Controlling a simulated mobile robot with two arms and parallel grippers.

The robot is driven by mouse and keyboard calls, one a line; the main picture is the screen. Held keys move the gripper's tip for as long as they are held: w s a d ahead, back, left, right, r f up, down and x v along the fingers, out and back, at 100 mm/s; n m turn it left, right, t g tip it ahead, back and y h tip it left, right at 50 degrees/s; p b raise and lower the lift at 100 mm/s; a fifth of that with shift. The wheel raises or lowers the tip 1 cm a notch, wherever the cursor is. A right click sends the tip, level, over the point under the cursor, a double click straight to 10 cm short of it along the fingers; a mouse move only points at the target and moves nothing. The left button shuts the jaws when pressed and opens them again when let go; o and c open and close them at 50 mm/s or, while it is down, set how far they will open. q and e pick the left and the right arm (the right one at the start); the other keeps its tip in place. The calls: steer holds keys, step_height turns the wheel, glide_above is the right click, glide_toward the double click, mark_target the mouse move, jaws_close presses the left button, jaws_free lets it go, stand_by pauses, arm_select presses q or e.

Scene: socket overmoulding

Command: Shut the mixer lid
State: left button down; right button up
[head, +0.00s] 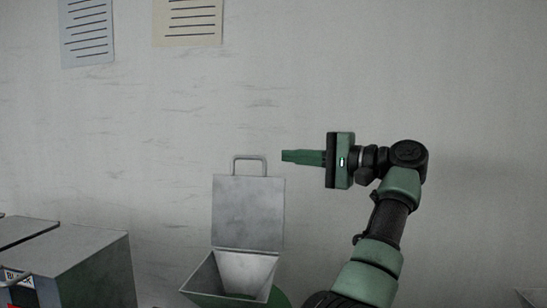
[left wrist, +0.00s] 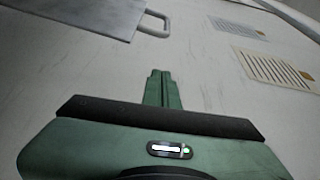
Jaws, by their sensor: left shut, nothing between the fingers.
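The mixer lid (head: 248,212) is a flat grey plate standing upright, open, at the back of the mixer hopper (head: 248,270). Its loop handle (head: 250,158) sticks up from the top edge. My left gripper (head: 284,156) is shut and empty, with its green fingers pointing left, at about handle height and a little right of the handle, apart from it in the picture. My right gripper is not seen.
A grey metal box (head: 90,262) with a label stands at the lower left. A plain wall is behind, with two paper sheets (head: 86,32) (head: 188,22) high on it. A grey edge (head: 532,297) shows at the lower right. The space above the lid is clear.

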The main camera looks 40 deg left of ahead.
arm_select(q)
steer(key=s+a+p, duration=0.1)
steer(key=s, duration=0.1)
steer(key=s+a+p, duration=0.1)
steer(key=s+a, duration=0.1)
steer(key=shift+f, duration=0.15)
stand_by(0.4)
steer(key=shift+d, duration=0.1)
